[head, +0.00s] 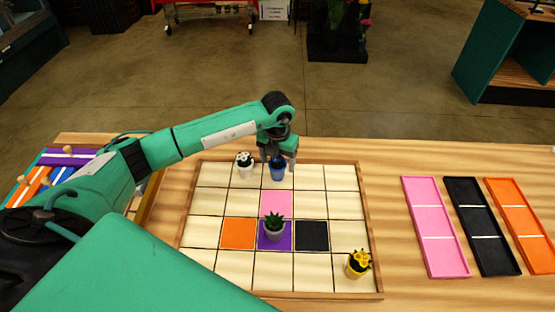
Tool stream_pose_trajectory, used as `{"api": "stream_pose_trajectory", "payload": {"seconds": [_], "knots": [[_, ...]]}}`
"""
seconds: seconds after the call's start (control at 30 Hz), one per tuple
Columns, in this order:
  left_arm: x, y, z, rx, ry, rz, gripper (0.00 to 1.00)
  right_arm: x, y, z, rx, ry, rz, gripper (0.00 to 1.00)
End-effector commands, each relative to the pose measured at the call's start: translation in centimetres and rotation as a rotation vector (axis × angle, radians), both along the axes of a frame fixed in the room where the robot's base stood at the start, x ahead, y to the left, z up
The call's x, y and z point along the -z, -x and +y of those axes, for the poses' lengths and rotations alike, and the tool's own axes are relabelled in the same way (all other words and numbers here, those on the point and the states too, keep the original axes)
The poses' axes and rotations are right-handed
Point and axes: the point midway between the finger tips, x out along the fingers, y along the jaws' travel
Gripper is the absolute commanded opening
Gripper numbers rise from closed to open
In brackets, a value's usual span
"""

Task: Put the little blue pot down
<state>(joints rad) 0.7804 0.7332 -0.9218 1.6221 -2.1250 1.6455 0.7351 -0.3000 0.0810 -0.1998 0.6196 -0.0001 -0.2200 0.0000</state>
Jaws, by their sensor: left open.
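The little blue pot (278,173) stands upright in the back row of the wooden grid tray (375,250), on a pale square right of the white pot. My left gripper (278,160) is open just above and around the top of the blue pot, pointing down. It hides the pot's top, and I cannot tell whether the fingers touch it. My right gripper is not in view.
A white pot (244,171) stands just left of the blue one. A grey pot with a green plant (274,232) is on the purple square. Pink (437,235), black (480,230) and orange (520,225) trays lie right.

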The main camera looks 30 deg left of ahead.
Motion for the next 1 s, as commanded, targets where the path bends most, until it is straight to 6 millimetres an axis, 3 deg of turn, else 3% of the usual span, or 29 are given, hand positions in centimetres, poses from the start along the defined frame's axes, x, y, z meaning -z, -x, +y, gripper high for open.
{"api": "stream_pose_trajectory", "payload": {"seconds": [0.17,0.4,0.6,1.0], "knots": [[-2.6,-0.1,0.0,0.002,0.001,-0.007,0.72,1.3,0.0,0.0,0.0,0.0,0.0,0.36],[-8.0,-0.2,0.0,0.001,0.001,-0.007,0.72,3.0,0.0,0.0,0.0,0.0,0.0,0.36],[-11.0,-0.1,0.0,0.001,0.001,-0.003,0.72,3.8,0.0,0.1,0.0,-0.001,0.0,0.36],[-12.1,0.0,0.0,0.0,0.001,0.0,0.72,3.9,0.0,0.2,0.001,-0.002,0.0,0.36]]}}
